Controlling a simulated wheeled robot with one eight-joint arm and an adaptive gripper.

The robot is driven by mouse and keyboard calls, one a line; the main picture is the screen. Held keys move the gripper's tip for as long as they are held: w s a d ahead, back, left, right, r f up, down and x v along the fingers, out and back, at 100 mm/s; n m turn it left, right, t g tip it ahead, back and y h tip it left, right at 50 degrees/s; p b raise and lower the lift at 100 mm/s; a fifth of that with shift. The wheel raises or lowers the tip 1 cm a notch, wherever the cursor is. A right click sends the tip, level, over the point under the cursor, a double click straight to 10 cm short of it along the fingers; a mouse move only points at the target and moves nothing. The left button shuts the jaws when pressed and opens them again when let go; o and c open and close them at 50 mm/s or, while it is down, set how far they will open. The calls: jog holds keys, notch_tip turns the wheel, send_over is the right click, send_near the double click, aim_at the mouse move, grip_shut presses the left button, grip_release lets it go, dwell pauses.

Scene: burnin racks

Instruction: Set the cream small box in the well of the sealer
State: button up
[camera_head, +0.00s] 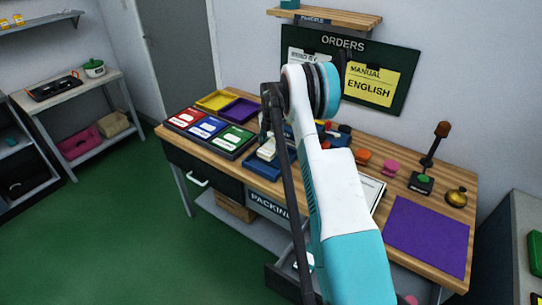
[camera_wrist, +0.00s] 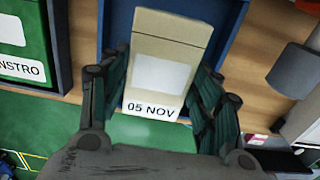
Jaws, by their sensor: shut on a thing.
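A cream small box (camera_wrist: 172,45) with a blank pale label and a "05 NOV" tag is between the two fingers of my gripper (camera_wrist: 158,80), which is shut on it. Blue walls of a tray-like holder (camera_wrist: 229,35) show around and behind the box in the wrist view. In the head view a blue holder (camera_head: 262,170) with cream pieces stands at the table's front edge, partly behind my arm. I cannot tell whether this holder is the sealer's well, or whether the box rests in it or hangs above it. My gripper is mostly hidden in the head view.
A rack of red, blue and green boxes (camera_head: 207,127) is left of the holder, with yellow (camera_head: 214,101) and purple (camera_head: 240,110) trays behind. A purple mat (camera_head: 428,235), a stamp-like tool (camera_head: 422,182) and a brass bell (camera_head: 456,196) are at the right.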

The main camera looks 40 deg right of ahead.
aim_at(271, 146)
jog(key=shift+f+b, duration=0.4)
jog(key=shift+f, duration=2.05)
jog(key=shift+f, duration=0.15)
jog(key=o, duration=1.1)
notch_tip(271, 146, up, 12)
jog(key=shift+r+p, duration=0.15)
jog(key=shift+p, duration=1.1)
